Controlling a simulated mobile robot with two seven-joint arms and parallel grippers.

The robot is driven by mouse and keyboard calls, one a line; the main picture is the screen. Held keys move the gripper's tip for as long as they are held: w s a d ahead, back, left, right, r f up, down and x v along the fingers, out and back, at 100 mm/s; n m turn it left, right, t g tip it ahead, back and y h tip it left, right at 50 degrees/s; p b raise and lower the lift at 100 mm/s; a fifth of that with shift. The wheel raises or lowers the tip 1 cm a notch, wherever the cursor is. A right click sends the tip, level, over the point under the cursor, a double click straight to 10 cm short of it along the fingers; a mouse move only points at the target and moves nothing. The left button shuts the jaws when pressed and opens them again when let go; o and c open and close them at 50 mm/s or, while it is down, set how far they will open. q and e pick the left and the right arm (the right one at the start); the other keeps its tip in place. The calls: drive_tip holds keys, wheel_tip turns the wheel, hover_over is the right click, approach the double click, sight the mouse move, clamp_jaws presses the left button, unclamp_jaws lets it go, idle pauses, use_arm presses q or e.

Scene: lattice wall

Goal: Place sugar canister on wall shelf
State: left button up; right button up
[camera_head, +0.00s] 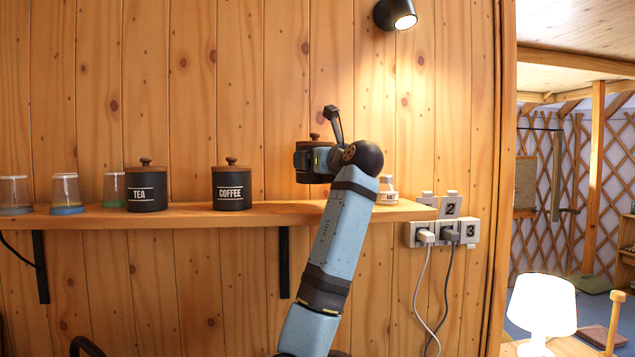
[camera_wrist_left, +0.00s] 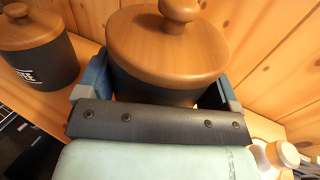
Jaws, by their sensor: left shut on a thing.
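The held dark canister with a wooden knobbed lid (camera_head: 314,143) is in front of the wall, above the wall shelf (camera_head: 180,214). Its label is hidden, so I cannot read that it is sugar. My left gripper (camera_head: 313,161) is shut around its body. In the left wrist view the canister (camera_wrist_left: 167,45) is upright between the two blue fingers. Its base looks slightly higher than the shelf top, but my arm covers part of the gap and I cannot tell contact for sure. My right gripper is not in view.
The coffee canister (camera_head: 232,187) and tea canister (camera_head: 146,189) stand to the left, with several glass jars beyond. A small salt shaker (camera_head: 388,192) is just right of my wrist. Between coffee and the held canister the shelf is bare. A socket strip (camera_head: 442,233) is below right.

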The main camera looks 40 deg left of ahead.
sight(318, 183)
use_arm(q)
drive_tip(key=shift+f, duration=2.65)
drive_tip(key=shift+p, duration=0.3)
drive_tip(key=o, duration=1.6)
drive_tip(key=shift+f, duration=0.1)
drive_tip(key=shift+d, duration=0.15)
drive_tip(key=b+v, duration=0.1)
drive_tip(key=v, duration=0.3)
drive_tip(key=b+v, duration=0.1)
drive_tip(key=v, duration=0.3)
drive_tip(key=b+v, duration=0.1)
drive_tip(key=v, duration=0.3)
drive_tip(key=shift+r, duration=0.25)
